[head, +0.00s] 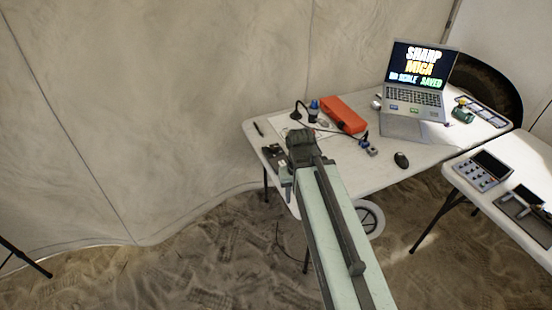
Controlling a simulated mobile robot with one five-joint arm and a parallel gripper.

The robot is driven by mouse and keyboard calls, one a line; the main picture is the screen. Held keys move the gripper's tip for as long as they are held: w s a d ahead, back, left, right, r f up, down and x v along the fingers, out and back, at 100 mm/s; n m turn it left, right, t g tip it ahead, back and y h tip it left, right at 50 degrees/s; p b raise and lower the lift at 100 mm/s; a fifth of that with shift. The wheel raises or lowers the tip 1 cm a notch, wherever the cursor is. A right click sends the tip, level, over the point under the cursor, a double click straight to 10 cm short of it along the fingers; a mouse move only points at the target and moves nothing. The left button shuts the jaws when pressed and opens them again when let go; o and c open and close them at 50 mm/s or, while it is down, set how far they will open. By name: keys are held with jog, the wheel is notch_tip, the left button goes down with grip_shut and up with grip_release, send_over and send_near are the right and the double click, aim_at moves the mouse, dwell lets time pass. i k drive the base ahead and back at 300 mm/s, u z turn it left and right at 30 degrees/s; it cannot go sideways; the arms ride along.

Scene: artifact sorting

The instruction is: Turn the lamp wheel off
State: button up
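A thin black gooseneck lamp (298,106) appears to stand on the white folding table, near its back left. A small grey device with a blue part (370,150) sits near the table's middle; I cannot tell whether it belongs to the lamp. No lamp wheel can be made out clearly at this size. My arm reaches up from the bottom over the table's front left edge. My gripper (285,183) is at its far end, by that edge, small and partly hidden by the arm. Its fingers cannot be told apart, nor whether it holds anything.
A second table (478,207) with control panels stands right. Sandy floor lies open at front left.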

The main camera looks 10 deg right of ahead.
aim_at(273, 147)
jog(key=u, duration=0.45)
jog(key=i, duration=0.85)
jog(key=z, duration=0.55)
